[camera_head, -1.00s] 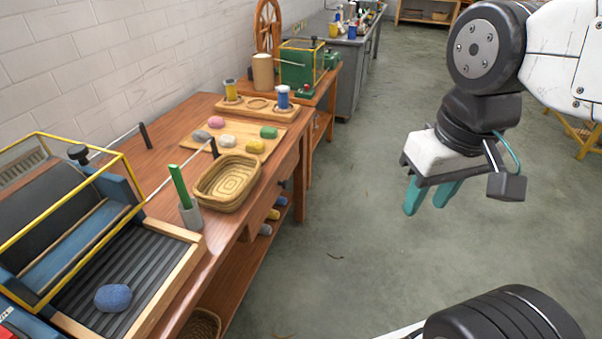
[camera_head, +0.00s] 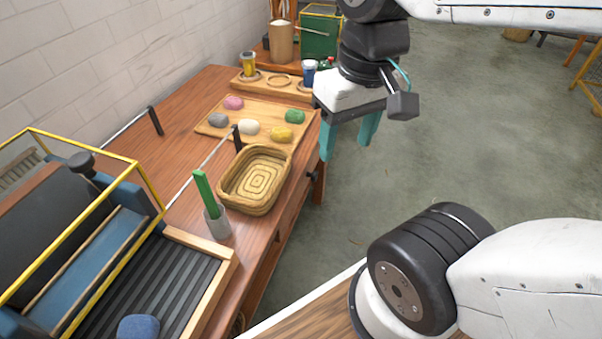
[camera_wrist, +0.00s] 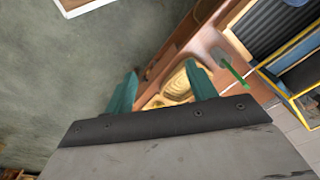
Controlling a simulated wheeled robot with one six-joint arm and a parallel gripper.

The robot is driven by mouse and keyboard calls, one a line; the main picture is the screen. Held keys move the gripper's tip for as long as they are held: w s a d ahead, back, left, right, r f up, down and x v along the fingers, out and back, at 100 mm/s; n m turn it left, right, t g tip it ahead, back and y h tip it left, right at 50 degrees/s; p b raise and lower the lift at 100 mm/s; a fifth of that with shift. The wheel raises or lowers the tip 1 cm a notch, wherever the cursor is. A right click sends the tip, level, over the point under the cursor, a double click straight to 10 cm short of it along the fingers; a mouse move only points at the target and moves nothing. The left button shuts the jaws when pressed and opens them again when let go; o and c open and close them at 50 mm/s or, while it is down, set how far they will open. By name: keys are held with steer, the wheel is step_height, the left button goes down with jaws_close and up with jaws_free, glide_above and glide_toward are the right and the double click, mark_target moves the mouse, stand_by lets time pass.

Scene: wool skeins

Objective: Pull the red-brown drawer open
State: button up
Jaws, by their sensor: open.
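The red-brown drawer front (camera_head: 294,208) is set in the side of the wooden table, below the tabletop edge. I see it at a steep angle and it looks shut. A small dark knob (camera_head: 313,177) shows on that side. My gripper (camera_head: 347,146) is open and empty, pointing down, to the right of the table edge and apart from the drawer in the picture. In the wrist view my gripper (camera_wrist: 162,70) shows two teal fingers spread apart with nothing between them. The drawer front is hard to make out there.
Spools stand on a rack (camera_head: 283,92) at the back.

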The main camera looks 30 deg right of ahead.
steer(key=w+d+f+m+g+y, duration=0.1)
steer(key=w+d+f+m+y, duration=0.2)
steer(key=w+f+m+y, duration=0.55)
steer(key=w+d+f+m+g+y, duration=0.1)
steer(key=w+d+f+m+y, duration=0.4)
steer(key=w, duration=0.6)
steer(key=w+d+f+m+t+h, duration=0.1)
steer(key=d+f+m+t, duration=0.35)
steer(key=f, duration=0.55)
steer(key=d+f+m+t+h, duration=0.1)
steer(key=d+f+m+t, duration=0.4)
steer(key=f, duration=0.5)
steer(key=w+d+f+m+t+h, duration=0.1)
steer(key=d+f+m+t, duration=0.35)
steer(key=f, duration=0.65)
steer(key=w+a+t, duration=0.1)
steer(key=w+a, duration=0.4)
steer(key=shift+w+a+r, duration=0.15)
steer(key=shift+r, duration=0.05)
steer(key=shift+y, duration=0.25)
jaws_close()
